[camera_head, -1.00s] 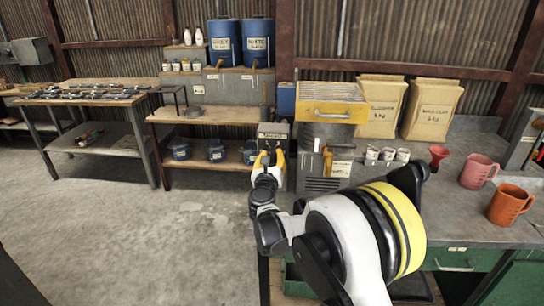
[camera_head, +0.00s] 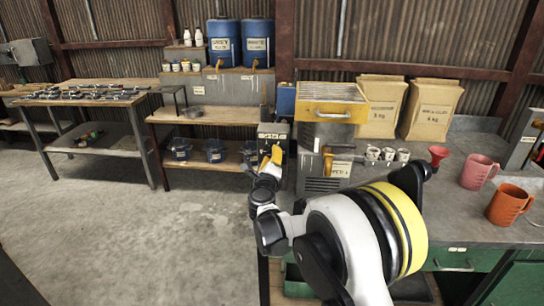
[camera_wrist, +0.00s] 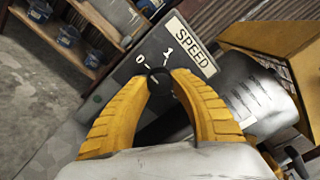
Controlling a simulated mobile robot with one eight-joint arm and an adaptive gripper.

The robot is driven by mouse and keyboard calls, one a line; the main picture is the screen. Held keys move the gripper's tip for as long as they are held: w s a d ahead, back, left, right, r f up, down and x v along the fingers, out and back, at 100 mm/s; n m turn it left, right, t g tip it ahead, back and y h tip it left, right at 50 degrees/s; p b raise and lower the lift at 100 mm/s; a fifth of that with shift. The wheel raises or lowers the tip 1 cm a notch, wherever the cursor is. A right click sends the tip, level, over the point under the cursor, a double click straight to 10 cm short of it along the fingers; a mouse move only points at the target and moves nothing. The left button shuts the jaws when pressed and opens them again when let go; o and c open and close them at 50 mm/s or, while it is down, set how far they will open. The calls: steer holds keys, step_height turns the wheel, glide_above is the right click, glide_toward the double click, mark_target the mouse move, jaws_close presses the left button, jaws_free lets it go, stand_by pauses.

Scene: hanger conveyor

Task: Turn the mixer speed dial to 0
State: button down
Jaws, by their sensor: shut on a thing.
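The speed dial (camera_wrist: 158,80) is a small dark knob on a grey panel marked SPEED (camera_wrist: 192,45) in the wrist view. A 0 and a 1 are printed beside it, with a short light mark near the knob. My gripper (camera_wrist: 160,76) has its two yellow curved fingers shut on the dial, and they cover part of it. The dial's exact setting cannot be told. In the head view my gripper (camera_head: 271,156) is at the front of the mixer's control box (camera_head: 272,131), and the dial is hidden there.
A machine with a yellow top (camera_head: 333,102) stands just right of the control box. Shelves with blue pots (camera_head: 215,150) are on the left. The right counter holds paper sacks (camera_head: 431,110), small cups, a red funnel (camera_head: 438,154) and two jugs (camera_head: 510,204). The floor on the left is clear.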

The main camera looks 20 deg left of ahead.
steer(key=shift+n, duration=0.4)
steer(key=c, duration=1)
jaws_free()
steer(key=shift+c, duration=0.2)
steer(key=v, duration=1.2)
